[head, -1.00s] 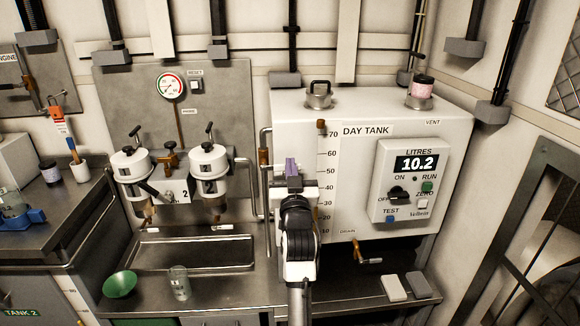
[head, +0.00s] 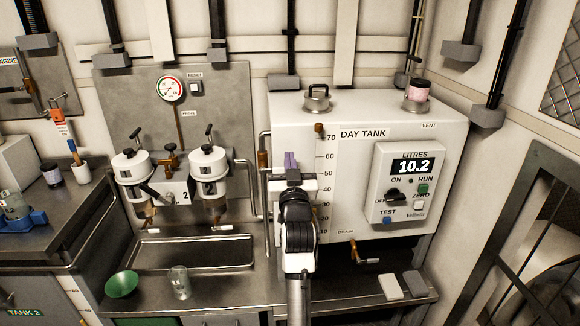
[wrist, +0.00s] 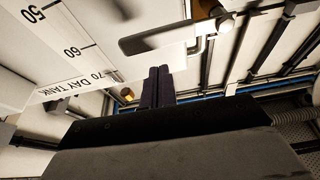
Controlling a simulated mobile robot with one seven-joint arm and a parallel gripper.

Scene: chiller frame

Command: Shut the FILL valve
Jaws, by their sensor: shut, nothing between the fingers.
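My gripper (head: 291,158) is shut and empty, its purple fingers pointing up in front of the left part of the white day tank (head: 380,112). The fingers also show in the wrist view (wrist: 157,72). There a grey lever (wrist: 165,32) with a brass part (wrist: 205,8) lies just beyond the fingertips. I cannot tell whether they touch. No FILL label is readable, so I cannot tell for sure that this lever is the FILL valve. In the head view my gripper and arm hide that part of the tank. The tank display (head: 414,165) reads 10.2 litres.
A brass drain valve (head: 356,253) is low on the tank front. Two filter bowls (head: 208,165) and bent pipes stand left of the tank. Two blocks (head: 391,287) lie at the right.

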